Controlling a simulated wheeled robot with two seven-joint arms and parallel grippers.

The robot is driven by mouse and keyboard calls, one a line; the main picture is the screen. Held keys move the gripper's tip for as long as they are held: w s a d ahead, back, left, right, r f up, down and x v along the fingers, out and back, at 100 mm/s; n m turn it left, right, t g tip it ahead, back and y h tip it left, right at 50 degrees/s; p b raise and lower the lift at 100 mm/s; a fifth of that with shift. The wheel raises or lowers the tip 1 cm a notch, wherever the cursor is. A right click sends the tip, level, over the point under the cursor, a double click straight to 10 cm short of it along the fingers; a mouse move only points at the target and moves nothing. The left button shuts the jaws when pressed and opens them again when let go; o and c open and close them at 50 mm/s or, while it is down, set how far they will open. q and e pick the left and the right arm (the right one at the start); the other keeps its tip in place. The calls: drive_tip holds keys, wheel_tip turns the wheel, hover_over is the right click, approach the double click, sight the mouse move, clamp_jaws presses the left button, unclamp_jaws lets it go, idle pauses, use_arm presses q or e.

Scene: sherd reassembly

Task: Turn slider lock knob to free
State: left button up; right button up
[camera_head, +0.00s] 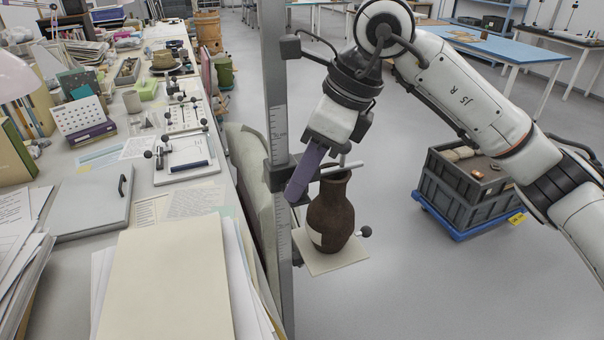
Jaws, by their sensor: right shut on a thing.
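A tall grey post (277,90) with a ruler scale stands beside the bench. A dark slider block (279,174) sits on it, with a thin light rod (345,168) reaching right over the mouth of a brown jar (331,212). My right gripper (298,190) comes down from the upper right, its purple finger against the slider's right side. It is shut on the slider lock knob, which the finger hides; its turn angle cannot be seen. The jar, with a pale patch, stands upright on a cream plate (325,262) behind the gripper. My left gripper is out of view.
The cluttered bench at left holds a cream folder (170,285), a grey lidded case (90,208) and a small clamp stand (187,160). A grey crate (465,190) on a blue dolly stands on the floor at right.

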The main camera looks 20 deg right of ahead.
drive_tip(key=shift+r, duration=0.1)
drive_tip(key=o, duration=0.8)
drive_tip(key=v, duration=1)
drive_tip(key=shift+r, duration=0.1)
